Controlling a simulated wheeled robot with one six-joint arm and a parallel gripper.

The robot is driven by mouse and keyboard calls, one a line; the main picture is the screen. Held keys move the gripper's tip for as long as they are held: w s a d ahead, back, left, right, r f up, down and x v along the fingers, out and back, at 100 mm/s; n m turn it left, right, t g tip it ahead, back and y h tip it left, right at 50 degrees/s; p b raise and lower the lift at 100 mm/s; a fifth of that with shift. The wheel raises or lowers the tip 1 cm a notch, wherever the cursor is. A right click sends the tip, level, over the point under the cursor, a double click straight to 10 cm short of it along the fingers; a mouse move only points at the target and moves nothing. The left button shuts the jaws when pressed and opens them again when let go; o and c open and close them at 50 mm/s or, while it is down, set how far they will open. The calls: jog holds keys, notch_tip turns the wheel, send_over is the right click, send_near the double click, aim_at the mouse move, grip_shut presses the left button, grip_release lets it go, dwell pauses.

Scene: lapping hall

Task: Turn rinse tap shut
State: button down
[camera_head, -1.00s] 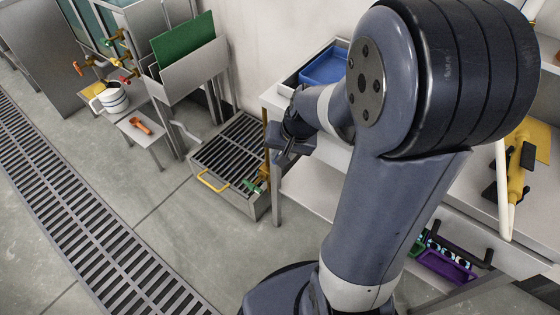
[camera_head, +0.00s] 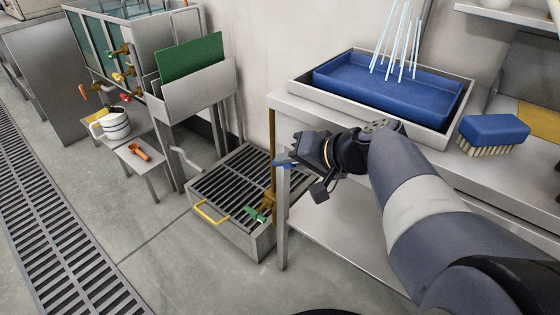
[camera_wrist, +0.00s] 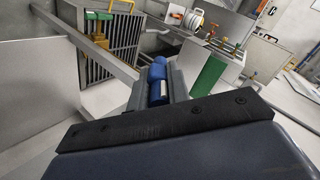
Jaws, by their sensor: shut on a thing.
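A green-handled tap (camera_head: 257,214) sits by a brass upright pipe (camera_head: 272,175) at the right end of a grated floor basin (camera_head: 222,225). Its green handle also shows in the wrist view (camera_wrist: 100,15). Several more taps with coloured handles (camera_head: 122,77) are on the glass tank at the left. I cannot tell which one is the rinse tap. My gripper (camera_head: 284,163) is above and right of the basin, beside the bench's front corner, apart from every tap. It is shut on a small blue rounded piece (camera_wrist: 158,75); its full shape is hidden.
The bench holds a blue tray (camera_head: 385,85) and a blue brush (camera_head: 492,130). A green board (camera_head: 188,65) stands in a grey rack. The floor before the basin is clear.

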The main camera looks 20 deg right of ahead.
jog(key=t+b, duration=0.1)
jog(key=t+y+b, duration=0.1)
jog(key=b, duration=0.1)
jog(key=shift+f+y+b, duration=0.3)
jog(key=shift+f, duration=0.1)
jog(key=shift+r+t+y, duration=0.1)
jog(key=shift+t+y, duration=1.1)
jog(key=shift+t, duration=0.6)
jog(key=c, duration=1.3)
grip_release()
jog(key=shift+c, duration=0.2)
jog(key=shift+s, duration=0.1)
jog(key=p+v, duration=0.1)
jog(key=v, duration=0.9)
jog(key=shift+s+d+f+p, duration=0.2)
jog(key=shift+s+d+p, duration=0.1)
jog(key=shift+p, duration=0.1)
jog(key=shift+a, duration=0.1)
jog(key=shift+r+b+x, duration=0.2)
jog(key=shift+b+x, duration=0.95)
jog(key=shift+x, duration=4.25)
